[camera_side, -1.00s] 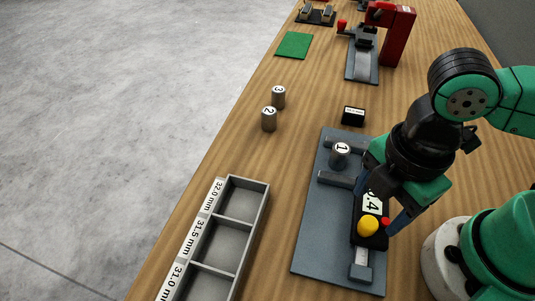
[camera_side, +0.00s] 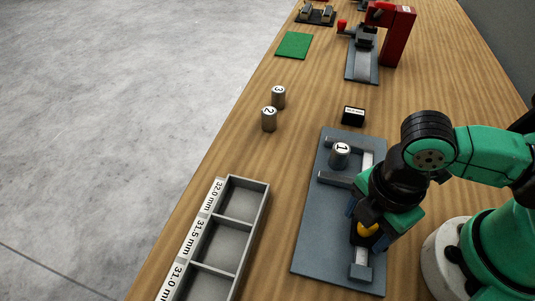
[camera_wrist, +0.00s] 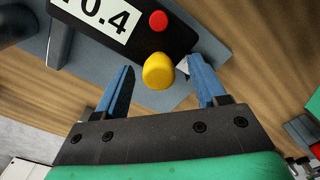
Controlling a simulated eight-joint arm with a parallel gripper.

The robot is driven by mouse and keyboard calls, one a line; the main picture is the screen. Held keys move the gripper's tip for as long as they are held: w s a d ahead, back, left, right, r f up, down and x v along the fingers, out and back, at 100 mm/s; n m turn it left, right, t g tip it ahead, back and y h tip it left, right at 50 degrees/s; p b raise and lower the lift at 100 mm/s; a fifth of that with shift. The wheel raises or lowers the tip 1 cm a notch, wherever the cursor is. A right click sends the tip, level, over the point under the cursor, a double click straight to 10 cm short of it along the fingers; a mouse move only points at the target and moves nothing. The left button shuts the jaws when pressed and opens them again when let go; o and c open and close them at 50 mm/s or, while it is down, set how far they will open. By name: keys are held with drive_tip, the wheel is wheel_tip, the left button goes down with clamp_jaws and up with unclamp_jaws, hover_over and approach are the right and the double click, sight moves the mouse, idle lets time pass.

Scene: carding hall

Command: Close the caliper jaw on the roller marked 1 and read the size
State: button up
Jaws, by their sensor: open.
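The roller marked 1 (camera_side: 340,155) stands upright on the caliper's grey plate (camera_side: 318,235), between the fixed jaw (camera_side: 328,141) and the sliding jaw (camera_side: 334,178). Whether it touches either jaw is unclear. The slider carries a yellow knob (camera_side: 367,230), also in the wrist view (camera_wrist: 158,72), beside a red button (camera_wrist: 158,21). The display (camera_wrist: 105,18) ends in "0.4"; its left part is cut off. My gripper (camera_wrist: 160,66) is open, its blue fingers on either side of the knob with gaps. In the side view my gripper (camera_side: 366,222) hides the display.
Rollers marked 2 (camera_side: 269,119) and 3 (camera_side: 278,97) stand behind, to the left. A tray (camera_side: 263,205) with size labels, such as 32.0 mm, lies left of the plate. A small black block (camera_side: 353,116), a green mat (camera_side: 294,45) and a red device (camera_side: 398,38) are farther back.

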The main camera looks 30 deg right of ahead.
clamp_jaws()
idle(1.4)
